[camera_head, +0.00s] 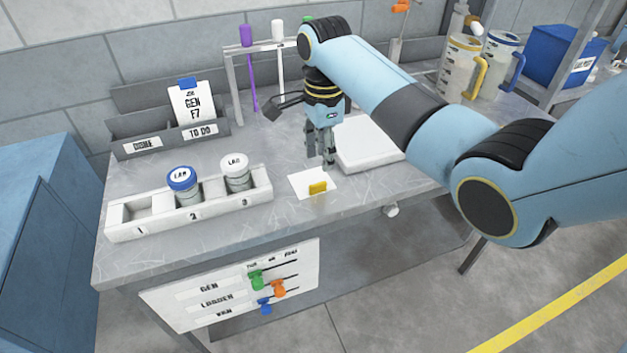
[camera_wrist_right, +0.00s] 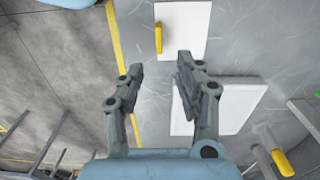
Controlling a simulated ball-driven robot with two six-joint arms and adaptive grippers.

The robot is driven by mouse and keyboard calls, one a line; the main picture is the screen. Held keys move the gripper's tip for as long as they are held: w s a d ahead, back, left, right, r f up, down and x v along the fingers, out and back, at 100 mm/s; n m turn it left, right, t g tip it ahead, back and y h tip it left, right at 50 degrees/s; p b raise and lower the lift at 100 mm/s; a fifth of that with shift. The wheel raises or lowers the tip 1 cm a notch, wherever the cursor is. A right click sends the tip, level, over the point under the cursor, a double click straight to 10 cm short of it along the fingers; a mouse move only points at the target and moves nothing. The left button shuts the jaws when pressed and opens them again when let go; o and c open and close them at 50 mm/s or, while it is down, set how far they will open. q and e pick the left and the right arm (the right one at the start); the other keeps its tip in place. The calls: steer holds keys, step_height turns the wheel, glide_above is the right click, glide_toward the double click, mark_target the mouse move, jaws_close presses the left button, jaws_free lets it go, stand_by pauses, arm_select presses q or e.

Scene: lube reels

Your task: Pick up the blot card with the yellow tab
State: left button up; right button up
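The blot card (camera_head: 308,182) is a small white sheet lying flat on the grey bench, with a yellow tab (camera_head: 318,187) standing up near its front edge. In the right wrist view the card (camera_wrist_right: 183,30) is at the top centre and its yellow tab (camera_wrist_right: 158,38) is on its left part. My right gripper (camera_head: 328,165) points down just behind the tab, above the card. In the wrist view its two fingers (camera_wrist_right: 160,78) are apart with nothing between them. My left gripper is not in view.
A white slab (camera_head: 365,143) lies just behind and right of the card. A white rack (camera_head: 190,208) with a blue-lidded jar (camera_head: 184,186) and a white-lidded jar (camera_head: 236,172) stands to the left. A grey card holder (camera_head: 170,137) is behind it. The bench's front edge is close to the card.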

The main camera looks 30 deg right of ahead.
mark_target(320, 183)
steer(key=f, duration=0.8)
steer(key=shift+a+f, duration=0.15)
steer(key=shift+a, duration=0.05)
jaws_close()
